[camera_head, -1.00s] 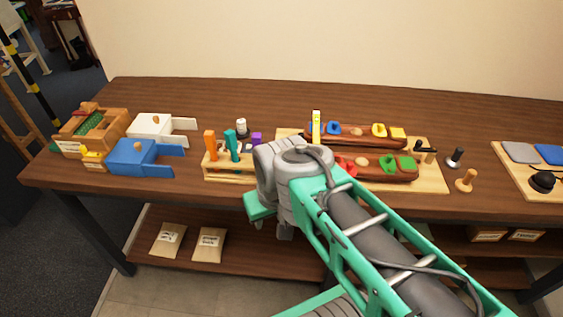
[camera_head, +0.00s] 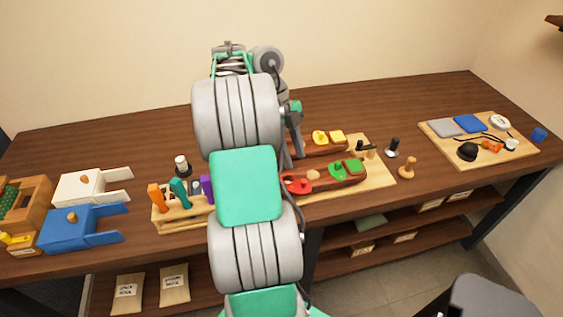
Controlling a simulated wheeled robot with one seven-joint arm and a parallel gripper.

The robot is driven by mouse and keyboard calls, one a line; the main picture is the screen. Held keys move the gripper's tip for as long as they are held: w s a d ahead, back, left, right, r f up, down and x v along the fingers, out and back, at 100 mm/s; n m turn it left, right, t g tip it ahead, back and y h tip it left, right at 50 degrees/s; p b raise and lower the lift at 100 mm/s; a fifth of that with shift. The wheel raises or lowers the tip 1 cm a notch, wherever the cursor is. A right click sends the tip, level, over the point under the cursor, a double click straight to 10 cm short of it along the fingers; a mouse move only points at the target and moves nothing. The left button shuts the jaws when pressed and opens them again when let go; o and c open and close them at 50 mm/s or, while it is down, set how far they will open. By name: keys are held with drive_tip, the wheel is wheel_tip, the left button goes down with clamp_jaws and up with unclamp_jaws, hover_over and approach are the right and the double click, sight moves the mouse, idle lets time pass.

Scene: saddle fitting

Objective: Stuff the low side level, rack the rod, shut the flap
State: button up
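Two long brown saddle-like pieces lie on a pale wooden board (camera_head: 380,180). The rear piece (camera_head: 304,150) shows yellow parts on its right part. The front piece (camera_head: 322,183) shows red and green parts and a tan patch. Their left ends are behind my arm. A wooden rack (camera_head: 172,225) holds upright tools with orange (camera_head: 155,197), teal (camera_head: 179,192) and purple (camera_head: 207,188) handles. My gripper (camera_head: 289,140) seems to be the grey and green part beside the rear piece's left side. Its fingertips are too hidden to tell what they hold.
A white box (camera_head: 88,188) and a blue box (camera_head: 75,230) with side arms stand left, beside a wooden box (camera_head: 28,200). Several pegs, including a tan one (camera_head: 407,168), stand right of the board. A tray (camera_head: 480,150) with pads lies far right. Labelled bags (camera_head: 174,285) lie below.

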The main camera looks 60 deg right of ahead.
sight(303, 180)
drive_tip(key=shift+m, duration=0.7)
drive_tip(key=b+x, duration=0.6)
drive_tip(key=x, duration=0.2)
drive_tip(key=shift+s+d, duration=0.1)
drive_tip(key=shift+s, duration=0.15)
clamp_jaws()
